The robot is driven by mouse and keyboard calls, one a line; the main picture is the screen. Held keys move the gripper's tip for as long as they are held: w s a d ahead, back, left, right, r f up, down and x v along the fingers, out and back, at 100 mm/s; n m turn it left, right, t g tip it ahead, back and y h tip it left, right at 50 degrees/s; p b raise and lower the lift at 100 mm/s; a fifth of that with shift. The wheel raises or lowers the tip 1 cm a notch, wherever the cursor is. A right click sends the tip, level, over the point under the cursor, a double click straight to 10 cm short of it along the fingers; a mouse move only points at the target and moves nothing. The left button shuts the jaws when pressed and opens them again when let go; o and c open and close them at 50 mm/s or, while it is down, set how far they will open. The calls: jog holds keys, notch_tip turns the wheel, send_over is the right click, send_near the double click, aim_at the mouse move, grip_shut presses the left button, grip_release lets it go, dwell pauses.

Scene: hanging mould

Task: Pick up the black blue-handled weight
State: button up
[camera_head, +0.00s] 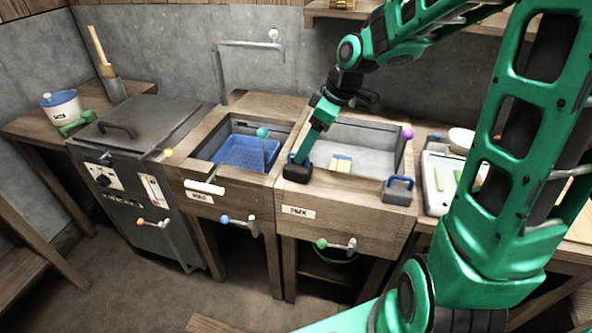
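My arm reaches down over the bench, and my gripper (303,160) is low at the left front rim of the right basin. A dark block with blue edging (297,173) shows right at the gripper's tip; it looks like a weight, but the gripper covers much of it. I cannot tell whether the fingers are open or shut on it. A dark grey weight with a blue arched handle (398,189) stands upright on the right front corner of the same basin's rim, apart from my gripper.
The right basin (370,135) holds a small pale-yellow block (341,163). A blue basket (243,153) sits in the left basin. A grey lidded machine (135,125), a white pot (62,105) and a green object (76,124) are at left. A white tray (440,200) is at right.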

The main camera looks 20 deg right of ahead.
aim_at(298, 165)
jog(key=x, duration=0.5)
jog(key=shift+w+f, duration=0.1)
jog(key=f, duration=0.2)
jog(key=w+f, duration=0.1)
jog(key=f, duration=0.1)
jog(key=shift+w+f, duration=0.1)
jog(key=shift+w+a+f, duration=0.2)
jog(key=shift+f, duration=0.3)
jog(key=shift+c, duration=0.6)
jog(key=c, duration=1.4)
jog(key=shift+r, duration=0.15)
jog(key=shift+c, duration=0.2)
